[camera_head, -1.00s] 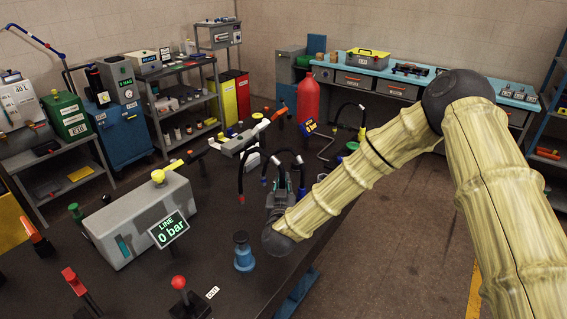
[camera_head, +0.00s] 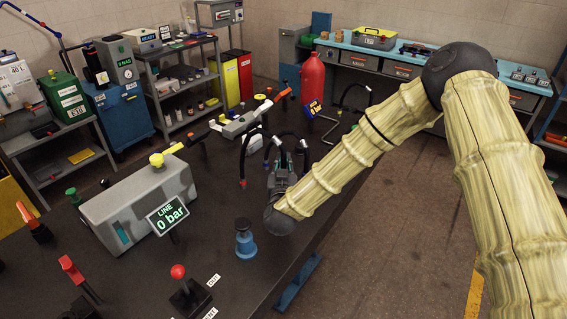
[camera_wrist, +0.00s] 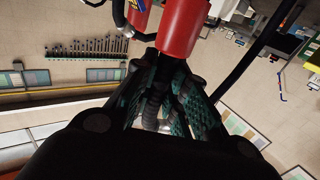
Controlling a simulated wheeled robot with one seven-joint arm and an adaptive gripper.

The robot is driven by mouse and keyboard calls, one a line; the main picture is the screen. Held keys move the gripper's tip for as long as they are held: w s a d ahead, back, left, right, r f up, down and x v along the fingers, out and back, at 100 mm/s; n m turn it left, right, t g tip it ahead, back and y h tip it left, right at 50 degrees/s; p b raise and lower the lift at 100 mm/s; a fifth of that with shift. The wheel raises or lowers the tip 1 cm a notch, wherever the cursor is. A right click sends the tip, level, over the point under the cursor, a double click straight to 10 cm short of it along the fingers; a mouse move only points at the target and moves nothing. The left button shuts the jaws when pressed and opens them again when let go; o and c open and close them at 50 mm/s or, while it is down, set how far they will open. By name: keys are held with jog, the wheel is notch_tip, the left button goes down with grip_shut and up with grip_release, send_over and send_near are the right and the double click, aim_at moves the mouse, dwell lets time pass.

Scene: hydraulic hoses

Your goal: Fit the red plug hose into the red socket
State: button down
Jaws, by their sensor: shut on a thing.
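My gripper (camera_head: 283,178) is over the dark bench, right of the grey box. In the wrist view its dark teal fingers (camera_wrist: 158,100) are closed together. A large red cylindrical piece (camera_wrist: 185,28) stands right at their tips, which looks like the red plug; its grip is partly hidden by the fingers. A black hose with a small red end (camera_head: 242,183) hangs left of the gripper in the head view. Whether it belongs to the held piece I cannot tell. I cannot make out the red socket for certain.
A blue bottle-shaped piece (camera_head: 245,243) and a red-knobbed lever (camera_head: 178,271) are nearer. A red cylinder (camera_head: 312,80) stands behind. Floor is clear on the right.

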jog(key=shift+s+f+b, duration=0.35)
jog(key=shift+f+b, duration=0.05)
jog(key=shift+f, duration=0.1)
jog(key=shift+w+f+b, duration=0.2)
jog(key=shift+f+b, duration=0.4)
jog(key=shift+f, duration=0.55)
jog(key=shift+s+f+b, duration=0.1)
jog(key=shift+f+b, duration=0.2)
jog(key=shift+f, duration=0.35)
jog(key=shift+f+b, duration=1.75)
jog(key=shift+f, duration=0.45)
dwell(0.8)
jog(key=c, duration=1.3)
grip_release()
jog(key=shift+c, duration=0.2)
jog(key=s, duration=1.2)
jog(key=shift+a, duration=0.25)
